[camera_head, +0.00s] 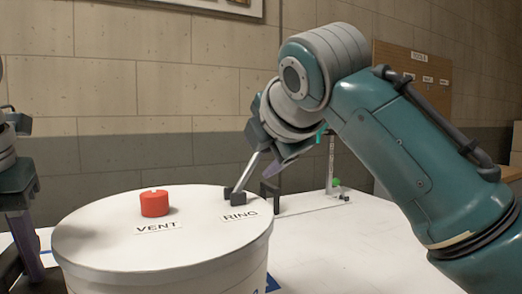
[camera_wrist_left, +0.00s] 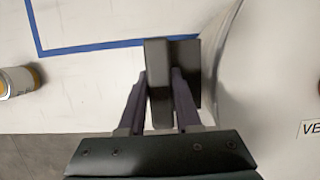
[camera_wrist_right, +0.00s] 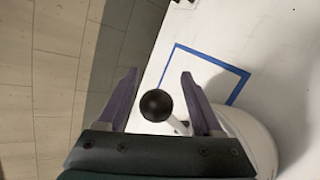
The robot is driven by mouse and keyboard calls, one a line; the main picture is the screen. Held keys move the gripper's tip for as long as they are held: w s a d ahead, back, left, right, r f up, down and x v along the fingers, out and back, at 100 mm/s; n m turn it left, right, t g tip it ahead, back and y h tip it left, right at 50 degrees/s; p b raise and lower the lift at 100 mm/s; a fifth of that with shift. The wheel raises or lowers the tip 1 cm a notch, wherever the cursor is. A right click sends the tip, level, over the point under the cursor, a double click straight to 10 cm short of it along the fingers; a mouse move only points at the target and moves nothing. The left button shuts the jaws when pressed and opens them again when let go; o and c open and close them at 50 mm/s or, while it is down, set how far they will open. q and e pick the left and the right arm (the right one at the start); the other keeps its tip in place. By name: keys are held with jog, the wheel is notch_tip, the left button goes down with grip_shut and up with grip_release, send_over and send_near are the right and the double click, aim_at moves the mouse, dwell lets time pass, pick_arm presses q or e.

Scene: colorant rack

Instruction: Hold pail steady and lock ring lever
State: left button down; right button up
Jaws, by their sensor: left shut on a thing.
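The white pail (camera_head: 170,262) stands on the table, with a red vent cap (camera_head: 154,203) and a RING label (camera_head: 240,215) on top. The grey ring lever (camera_head: 246,171) rises steeply from a dark block (camera_head: 236,197) at the lid's edge. My left gripper (camera_head: 30,245) is partly cut off in the head view; in the left wrist view its fingers are shut on a dark handle block (camera_wrist_left: 159,85) beside the pail. My right gripper (camera_wrist_right: 158,74) is open, and the lever's black ball knob (camera_wrist_right: 156,105) shows between its spread fingers.
A blue tape outline (camera_wrist_left: 95,47) marks the white table (camera_head: 335,250). A can with an orange band (camera_wrist_left: 16,80) is at the left wrist view's left edge. A small stand with a green part (camera_head: 332,180) is behind the pail.

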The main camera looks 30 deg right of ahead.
jog(key=shift+a+r, duration=0.1)
jog(key=v, duration=1.2)
pick_arm(q)
jog(key=c, duration=0.5)
grip_release()
